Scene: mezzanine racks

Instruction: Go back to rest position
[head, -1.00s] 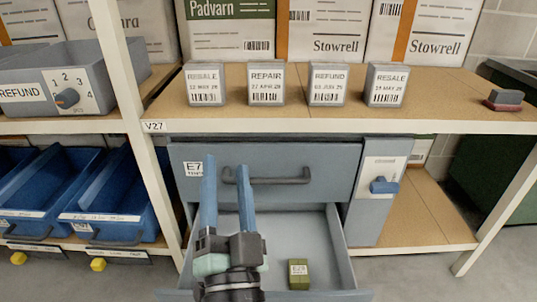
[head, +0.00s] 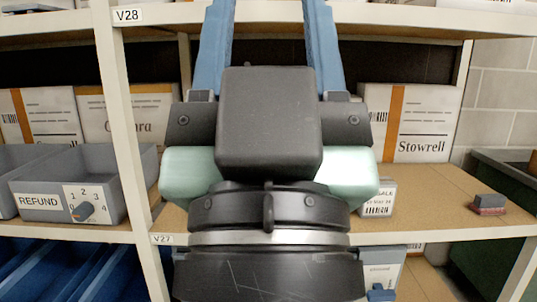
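My gripper (head: 270,25) is raised close to the head camera and fills the middle of the view. Its two blue fingers point up and stand wide apart, with nothing seen between them; their tips run past the top edge. My wrist hides most of the middle shelf and the drawer unit below it. One small labelled box (head: 378,198) shows to the right of my wrist on the V27 shelf.
The V27 shelf (head: 435,185) holds a dark red-based block (head: 488,204) at the right. A grey REFUND bin (head: 100,180) with a dial stands at left. White-orange Stowrell cartons (head: 425,120) stand behind. A rack post (head: 125,150) rises left of my arm.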

